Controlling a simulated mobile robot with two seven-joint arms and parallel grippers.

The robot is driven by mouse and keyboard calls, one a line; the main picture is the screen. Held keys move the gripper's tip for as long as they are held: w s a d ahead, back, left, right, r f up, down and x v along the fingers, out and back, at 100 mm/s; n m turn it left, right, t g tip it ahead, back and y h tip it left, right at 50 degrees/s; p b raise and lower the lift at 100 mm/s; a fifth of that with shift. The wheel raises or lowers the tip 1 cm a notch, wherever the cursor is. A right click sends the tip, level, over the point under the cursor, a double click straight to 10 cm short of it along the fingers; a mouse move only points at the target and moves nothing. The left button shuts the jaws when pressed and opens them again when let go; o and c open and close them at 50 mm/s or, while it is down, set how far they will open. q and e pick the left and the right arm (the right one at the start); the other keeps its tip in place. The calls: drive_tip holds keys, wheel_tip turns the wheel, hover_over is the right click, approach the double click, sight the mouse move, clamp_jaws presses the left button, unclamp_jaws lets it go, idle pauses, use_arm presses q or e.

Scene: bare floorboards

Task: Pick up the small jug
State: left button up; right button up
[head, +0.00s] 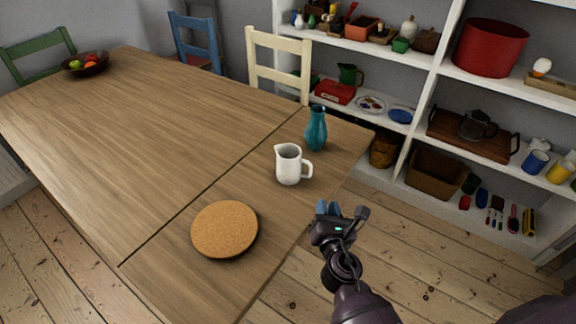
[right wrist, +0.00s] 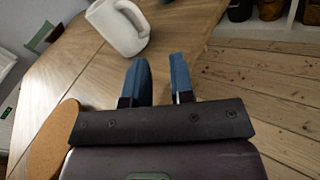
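The small white jug (head: 289,165) stands upright on the wooden table (head: 140,110), near its right edge, with its handle toward the right. It also shows in the right wrist view (right wrist: 115,28), ahead of the fingers and a little left. My right gripper (head: 333,209) is just off the table's right edge, in front of and to the right of the jug. Its two blue fingers (right wrist: 159,80) are apart with nothing between them, and they do not touch the jug. My left gripper is not in view.
A teal vase (head: 316,129) stands close behind the jug. A round cork mat (head: 225,229) lies nearer on the table. A fruit bowl (head: 86,64) sits at the far left. White shelves (head: 430,80) with many items stand at the right. Chairs line the far side.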

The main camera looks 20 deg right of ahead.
sight(311, 172)
drive_tip(key=w+n, duration=0.1)
drive_tip(key=w+a+n, duration=0.1)
drive_tip(key=w+r+n, duration=0.1)
drive_tip(key=shift+a+n+t, duration=0.2)
drive_tip(key=shift+n+t, duration=0.2)
drive_tip(key=shift+b+x, duration=0.35)
drive_tip(key=shift+x, duration=4.65)
drive_tip(key=shift+a+f, duration=0.15)
drive_tip(key=shift+a, duration=0.05)
drive_tip(key=shift+c, duration=0.3)
clamp_jaws()
